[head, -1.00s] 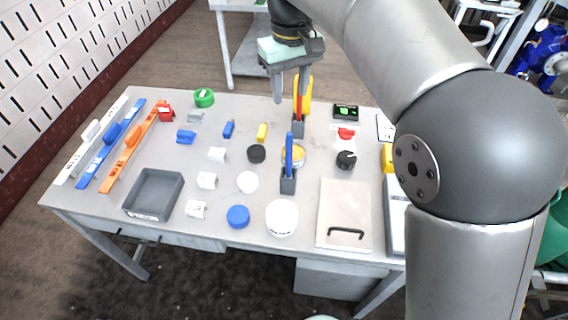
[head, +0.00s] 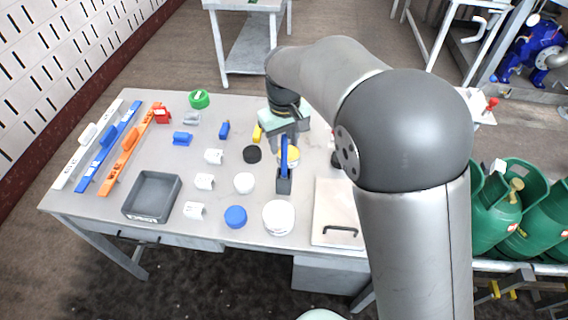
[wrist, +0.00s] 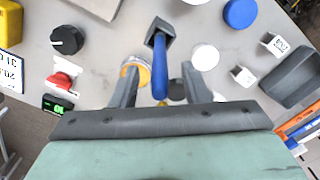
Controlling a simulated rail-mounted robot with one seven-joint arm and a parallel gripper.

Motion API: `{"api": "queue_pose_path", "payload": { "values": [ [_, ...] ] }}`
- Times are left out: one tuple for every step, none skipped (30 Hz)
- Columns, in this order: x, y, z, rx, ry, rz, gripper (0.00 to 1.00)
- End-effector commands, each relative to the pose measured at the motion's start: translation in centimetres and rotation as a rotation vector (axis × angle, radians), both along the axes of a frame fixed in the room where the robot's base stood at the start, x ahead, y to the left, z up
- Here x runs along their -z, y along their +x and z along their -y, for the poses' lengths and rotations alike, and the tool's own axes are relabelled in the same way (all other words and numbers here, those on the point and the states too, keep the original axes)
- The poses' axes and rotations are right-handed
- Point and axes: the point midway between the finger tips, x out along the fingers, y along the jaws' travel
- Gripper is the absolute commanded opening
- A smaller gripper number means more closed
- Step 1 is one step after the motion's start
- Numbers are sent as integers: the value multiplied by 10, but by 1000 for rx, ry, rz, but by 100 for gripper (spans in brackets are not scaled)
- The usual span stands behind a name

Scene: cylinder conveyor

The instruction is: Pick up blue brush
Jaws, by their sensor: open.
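The blue brush (head: 284,158) stands upright on the table, with a blue handle above a dark grey block-like base. It also shows in the wrist view (wrist: 161,78), its handle rising toward the camera between my two fingers. My gripper (wrist: 163,70) is open and empty, pointing down with one finger on each side of the handle. In the head view my gripper (head: 284,143) is just behind and above the brush, near its handle top. I cannot tell whether a finger touches the handle.
A yellow-topped round container (wrist: 135,72) is close beside my left-hand finger in the wrist view. A white round container (head: 278,217), a blue disc (head: 235,216) and a black disc (head: 252,154) stand nearby. A grey tray (head: 151,197) is at left, a handled panel (head: 335,205) at right.

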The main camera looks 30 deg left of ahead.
Motion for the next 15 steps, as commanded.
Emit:
{"api": "queue_pose_path", "payload": {
  "values": [
    [5, 0, 1, 1, -3, -1, 42],
    [7, 0, 1, 1, -2, -1, 42],
    [9, 0, 1, 2, -1, 0, 42],
    [10, 0, 1, 2, -1, 0, 42],
    [11, 0, 1, 2, -1, 0, 42],
    [11, 0, 1, 2, 0, 0, 42],
    [11, 0, 1, 2, 0, 0, 42],
    [11, 0, 1, 1, 0, 0, 42],
    [11, 0, 1, 1, 0, 0, 42],
    [11, 0, 1, 1, 0, 0, 42],
    [11, 0, 1, 1, 0, 0, 36],
    [11, 0, 1, 1, 0, 0, 25],
    [11, 0, 1, 1, 0, 0, 17],
    [11, 0, 1, 1, 0, 0, 8],
    [11, 0, 1, 1, 0, 0, 0]
  ]
}}
